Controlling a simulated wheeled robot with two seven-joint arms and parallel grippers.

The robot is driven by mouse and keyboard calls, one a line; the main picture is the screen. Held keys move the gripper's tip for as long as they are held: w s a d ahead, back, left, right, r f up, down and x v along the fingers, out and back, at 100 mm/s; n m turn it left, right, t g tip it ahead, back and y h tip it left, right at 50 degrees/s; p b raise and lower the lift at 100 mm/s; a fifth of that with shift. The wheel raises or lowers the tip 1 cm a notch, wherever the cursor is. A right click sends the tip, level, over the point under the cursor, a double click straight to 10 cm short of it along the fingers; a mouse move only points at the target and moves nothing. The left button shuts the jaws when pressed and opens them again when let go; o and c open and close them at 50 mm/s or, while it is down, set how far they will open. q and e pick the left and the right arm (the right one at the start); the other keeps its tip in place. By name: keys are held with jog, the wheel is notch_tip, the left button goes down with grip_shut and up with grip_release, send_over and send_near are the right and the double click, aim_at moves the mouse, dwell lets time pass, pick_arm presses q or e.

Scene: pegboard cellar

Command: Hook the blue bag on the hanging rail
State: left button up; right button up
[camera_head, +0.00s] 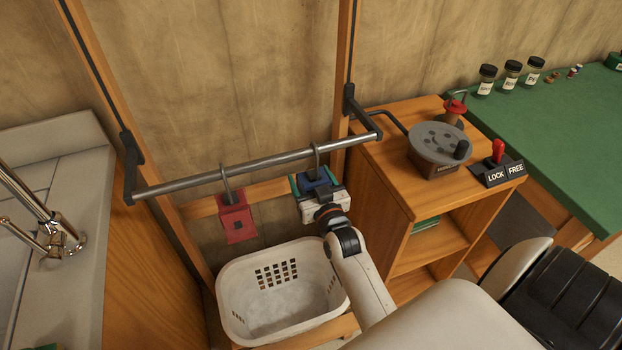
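The hanging rail (262,162) is a grey metal bar between two black brackets on wooden posts. The blue bag (318,186) is at the rail's right part, mostly covered by my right gripper (317,182). The bag's grey hook (316,154) rises to the bar and appears to reach over it; whether it bears on the bar I cannot tell. My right gripper appears closed around the bag from the front. My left gripper is outside the view.
A red bag (236,219) hangs from the rail further left. A white basket (238,290) stands below. A wooden cabinet (388,173) with a round grey device (438,144) and a lock lever (498,165) is at right; a sink (50,180) is at left.

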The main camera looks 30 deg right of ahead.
jog(key=shift+o, duration=1.4)
jog(key=v, duration=1.2)
jog(key=s+a+f+n+g+y+p, duration=0.1)
jog(key=s+a+f+g+y, duration=0.15)
jog(key=f, duration=0.75)
jog(key=s+a+f+n+g+y+p, duration=0.1)
jog(key=s+a+f+g, duration=0.15)
jog(key=f, duration=0.65)
jog(key=s+a+f+n+g+y, duration=0.1)
jog(key=s+a+f+g, duration=0.2)
jog(key=f, duration=0.7)
jog(key=s+f+g, duration=0.2)
jog(key=s+f, duration=0.3)
jog(key=s, duration=0.3)
jog(key=s+d+f+n+g+p, duration=0.1)
jog(key=s+f+g, duration=0.2)
jog(key=s+f, duration=0.2)
jog(key=s+d+f+n+g+p, duration=0.1)
jog(key=s+f+g, duration=0.2)
jog(key=s, duration=0.9)
notch_tip(320, 180, down, 2)
jog(key=shift+f, duration=0.15)
